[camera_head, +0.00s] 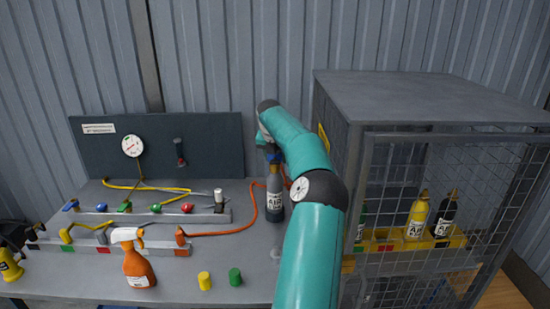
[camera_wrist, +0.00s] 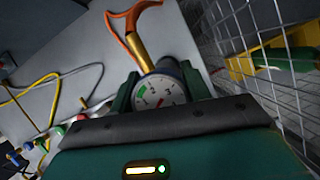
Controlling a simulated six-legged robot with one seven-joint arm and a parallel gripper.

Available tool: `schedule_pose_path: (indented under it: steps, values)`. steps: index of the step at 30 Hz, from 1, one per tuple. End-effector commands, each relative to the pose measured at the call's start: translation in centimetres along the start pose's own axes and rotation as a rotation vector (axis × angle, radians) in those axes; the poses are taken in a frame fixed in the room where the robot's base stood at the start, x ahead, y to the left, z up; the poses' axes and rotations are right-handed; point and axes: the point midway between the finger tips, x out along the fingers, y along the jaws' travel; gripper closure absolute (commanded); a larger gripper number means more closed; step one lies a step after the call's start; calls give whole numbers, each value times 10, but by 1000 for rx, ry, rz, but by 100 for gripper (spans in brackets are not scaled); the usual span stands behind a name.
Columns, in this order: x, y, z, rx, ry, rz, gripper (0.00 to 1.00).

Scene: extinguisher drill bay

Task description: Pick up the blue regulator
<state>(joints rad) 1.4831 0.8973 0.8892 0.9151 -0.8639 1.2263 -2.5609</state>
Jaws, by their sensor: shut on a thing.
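The blue regulator (camera_head: 274,157) shows as a small patch of blue at the top of a dark cylinder labelled AIR (camera_head: 274,192) on the bench. My arm hides much of it. In the wrist view, the regulator's round white gauge (camera_wrist: 161,92) faces the camera, with a brass piece and an orange hose (camera_wrist: 140,22) beyond it. My gripper (camera_wrist: 160,86) is shut on the regulator, with one dark finger on each side of the gauge. I cannot tell whether the regulator still touches the cylinder.
A wire mesh cage (camera_head: 450,210) stands close on the right, holding a yellow bottle (camera_head: 417,215) and a black bottle (camera_head: 444,214). A rail with coloured fittings (camera_head: 150,215), an orange spray bottle (camera_head: 137,262) and yellow (camera_head: 204,281) and green (camera_head: 235,277) caps occupy the bench.

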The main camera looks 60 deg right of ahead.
Motion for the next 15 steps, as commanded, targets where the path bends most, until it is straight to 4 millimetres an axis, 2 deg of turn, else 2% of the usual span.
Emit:
schedule_pose_path:
  steps: [8,13,15]
  values:
    - [-11,1,5,1,-4,0,76]
    - [-30,1,13,1,-4,1,76]
    - [-41,0,10,-1,-5,-1,76]
